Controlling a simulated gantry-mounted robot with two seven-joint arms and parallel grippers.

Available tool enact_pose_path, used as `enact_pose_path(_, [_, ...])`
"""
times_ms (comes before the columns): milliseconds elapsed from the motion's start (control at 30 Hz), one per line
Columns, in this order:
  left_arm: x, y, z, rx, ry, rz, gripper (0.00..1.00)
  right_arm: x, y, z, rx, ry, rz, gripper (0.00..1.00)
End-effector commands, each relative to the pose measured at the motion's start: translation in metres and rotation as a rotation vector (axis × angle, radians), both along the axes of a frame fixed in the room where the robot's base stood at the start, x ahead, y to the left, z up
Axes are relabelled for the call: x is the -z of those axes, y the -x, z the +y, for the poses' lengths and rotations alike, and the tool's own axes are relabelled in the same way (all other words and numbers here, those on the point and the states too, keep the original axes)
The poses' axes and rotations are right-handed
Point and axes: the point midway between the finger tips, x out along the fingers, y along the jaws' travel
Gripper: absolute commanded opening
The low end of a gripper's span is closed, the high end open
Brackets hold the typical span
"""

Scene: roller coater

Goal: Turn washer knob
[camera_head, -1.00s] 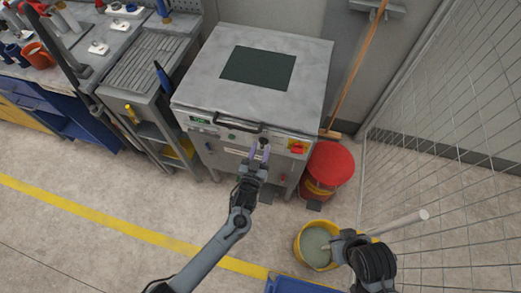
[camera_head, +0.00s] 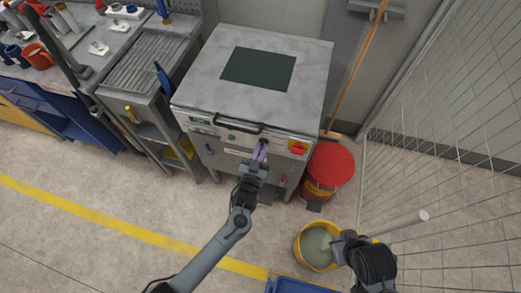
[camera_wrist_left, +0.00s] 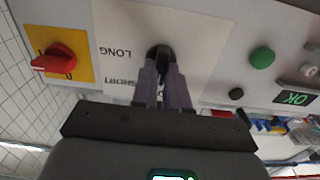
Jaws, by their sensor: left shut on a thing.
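The washer (camera_head: 255,60) is a grey metal cabinet with controls along its front. Its black knob (camera_wrist_left: 160,52) sits on a white label reading LONG and SHORT in the left wrist view. My left gripper (camera_head: 260,152) is at the washer's front panel. Its two purple fingers (camera_wrist_left: 163,85) are shut on the black knob and hide part of it. My right arm (camera_head: 370,262) is at the lower right, near a yellow bucket; its fingers cannot be made out clearly.
A red rotary switch on a yellow plate (camera_wrist_left: 58,60) and a green button (camera_wrist_left: 262,58) flank the knob. A red bin (camera_head: 330,165) stands right of the washer. The yellow bucket (camera_head: 299,246) is on the floor, and a wire fence (camera_head: 450,110) bounds the right side.

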Motion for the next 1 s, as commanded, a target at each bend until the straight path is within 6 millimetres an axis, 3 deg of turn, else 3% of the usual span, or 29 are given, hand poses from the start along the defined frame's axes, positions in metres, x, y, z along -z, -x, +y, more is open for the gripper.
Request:
enact_pose_path(367, [0.000,0.000,-0.001,0.001,-0.218,-0.059,0.00,-0.007,0.000,0.001,0.004,-0.005,0.000,0.00])
enact_pose_path(1000, [0.001,0.001,-0.003,0.001,-0.804,-0.220,0.00,-0.021,0.000,0.002,0.006,-0.009,0.000,0.00])
